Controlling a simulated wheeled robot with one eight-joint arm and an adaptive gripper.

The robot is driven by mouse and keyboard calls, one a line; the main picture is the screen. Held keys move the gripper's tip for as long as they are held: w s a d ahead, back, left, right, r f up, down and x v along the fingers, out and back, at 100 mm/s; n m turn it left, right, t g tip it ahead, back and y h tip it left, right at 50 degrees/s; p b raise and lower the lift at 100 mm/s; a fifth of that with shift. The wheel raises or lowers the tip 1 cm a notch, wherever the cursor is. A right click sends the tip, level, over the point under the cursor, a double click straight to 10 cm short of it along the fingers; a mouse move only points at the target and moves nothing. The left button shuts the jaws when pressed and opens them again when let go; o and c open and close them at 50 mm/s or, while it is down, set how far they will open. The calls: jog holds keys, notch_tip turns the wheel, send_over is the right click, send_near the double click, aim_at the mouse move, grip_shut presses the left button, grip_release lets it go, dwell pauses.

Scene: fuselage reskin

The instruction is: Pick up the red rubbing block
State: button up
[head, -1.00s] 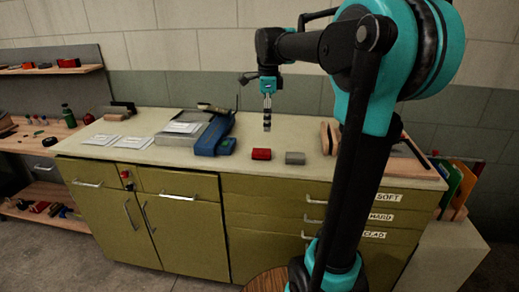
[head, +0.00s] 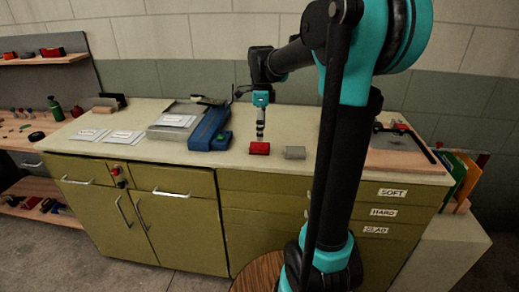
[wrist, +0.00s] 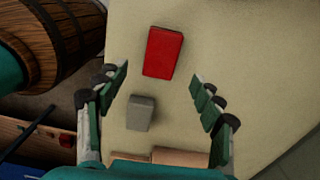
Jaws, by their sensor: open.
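The red rubbing block (head: 260,148) lies on the pale worktop of the green cabinet. In the wrist view it is a red rectangle (wrist: 163,52) at the upper middle, slightly tilted. My gripper (head: 260,138) is directly over or just behind the block in the head view; the exact gap is hard to tell. In the wrist view my gripper (wrist: 160,80) has its fingers spread wide with nothing between them in its grasp, and the red block shows just beyond the fingertips. A grey block (head: 295,153) lies right of the red one; the wrist view also shows it (wrist: 140,113).
A blue case (head: 210,128) and a grey tray (head: 160,133) with papers stand to the left on the worktop (head: 350,125). Drawers labelled SOFT, HARD and CLAD are below. A wooden barrel (wrist: 60,40) shows in the wrist view.

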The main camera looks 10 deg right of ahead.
aim_at(260, 145)
jog(key=shift+w+a+f, duration=0.1)
jog(key=shift+a+f, duration=0.05)
jog(key=shift+f, duration=1.6)
jog(key=shift+w+a+f, duration=0.1)
jog(key=shift+f, duration=1.6)
jog(key=c, duration=1.3)
jog(key=shift+o, duration=0.2)
jog(key=shift+r, duration=0.15)
notch_tip(260, 145, up, 20)
